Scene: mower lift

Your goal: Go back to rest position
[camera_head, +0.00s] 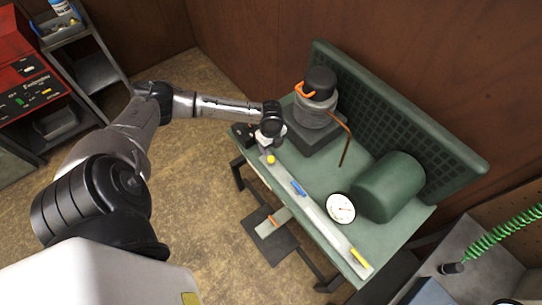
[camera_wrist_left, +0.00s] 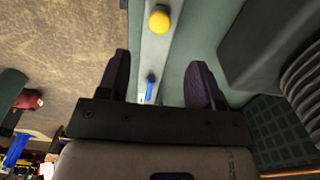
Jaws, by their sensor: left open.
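My left gripper (camera_head: 268,143) is over the left end of the green lift table, close above the pale rail (camera_head: 318,220) along its front edge. In the left wrist view the two dark fingers (camera_wrist_left: 160,64) are spread apart with nothing between them that they hold. A yellow round knob (camera_head: 271,158) on the rail lies just beyond the fingertips; it also shows in the left wrist view (camera_wrist_left: 159,20). A blue lever (camera_head: 298,188) sits further along the rail and shows between the fingers (camera_wrist_left: 150,88). My right gripper is not in view.
The green table carries a grey motor unit (camera_head: 314,112) with an orange handle, a white dial gauge (camera_head: 341,208) and a green cylinder (camera_head: 388,187). A yellow lever (camera_head: 361,258) marks the rail's far end. A red cabinet (camera_head: 28,85) stands left. Floor between is open.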

